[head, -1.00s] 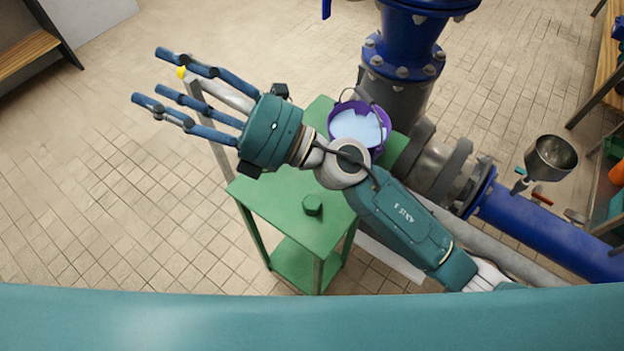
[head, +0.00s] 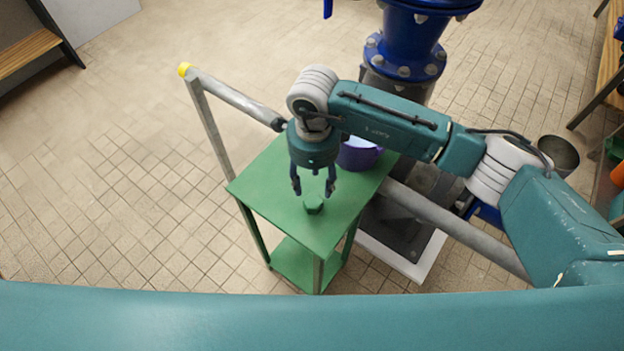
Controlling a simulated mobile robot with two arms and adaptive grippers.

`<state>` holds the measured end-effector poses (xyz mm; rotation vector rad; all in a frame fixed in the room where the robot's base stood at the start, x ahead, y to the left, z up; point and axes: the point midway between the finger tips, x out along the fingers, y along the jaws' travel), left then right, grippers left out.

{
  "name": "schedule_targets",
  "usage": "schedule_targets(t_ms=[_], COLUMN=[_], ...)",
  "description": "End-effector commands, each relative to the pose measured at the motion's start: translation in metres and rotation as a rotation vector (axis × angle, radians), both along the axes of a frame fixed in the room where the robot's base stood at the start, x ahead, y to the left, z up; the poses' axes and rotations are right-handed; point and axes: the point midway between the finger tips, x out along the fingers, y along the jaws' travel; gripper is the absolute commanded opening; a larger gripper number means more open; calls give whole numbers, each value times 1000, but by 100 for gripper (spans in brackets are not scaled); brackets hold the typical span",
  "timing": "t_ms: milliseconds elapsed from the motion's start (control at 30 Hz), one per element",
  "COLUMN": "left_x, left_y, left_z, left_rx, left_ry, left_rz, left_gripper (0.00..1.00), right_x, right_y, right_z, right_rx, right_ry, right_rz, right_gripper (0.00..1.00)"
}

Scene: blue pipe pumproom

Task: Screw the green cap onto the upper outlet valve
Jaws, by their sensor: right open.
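The green cap (head: 314,207) sits on the green table (head: 265,195), near the middle of its top. My right gripper (head: 314,192) points down just above and behind the cap in the picture, with its fingers spread and nothing between them. I cannot tell whether the fingertips touch the cap. My left gripper is not in view. I cannot make out the upper outlet valve for sure; my right arm covers part of the blue and grey pipework (head: 405,50).
A purple bucket (head: 358,155) stands on the table's back right, partly hidden by my arm. A grey rail with a yellow end (head: 184,70) passes behind the table. A metal funnel (head: 560,153) is at the right. The tiled floor at the left is clear.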

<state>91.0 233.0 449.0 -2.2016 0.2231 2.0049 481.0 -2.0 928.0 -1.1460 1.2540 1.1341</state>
Motion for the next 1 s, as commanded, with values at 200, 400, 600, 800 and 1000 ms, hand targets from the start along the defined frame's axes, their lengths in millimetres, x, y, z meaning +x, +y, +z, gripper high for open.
schedule_targets(t_ms=[200,400,600,800,1000], left_x=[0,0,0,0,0], left_y=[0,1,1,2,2], left_z=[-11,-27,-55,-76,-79], left_rx=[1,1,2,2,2], left_ry=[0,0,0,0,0], left_rz=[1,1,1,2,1], left_gripper=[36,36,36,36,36], right_x=[-2,-2,-1,-1,-2], right_y=[1,1,1,2,1], right_z=[-21,-50,-84,-105,-111], right_rx=[4,5,5,5,5], right_ry=[5,6,3,3,6], right_rz=[0,0,1,1,0], right_gripper=[48,48,48,48,48])
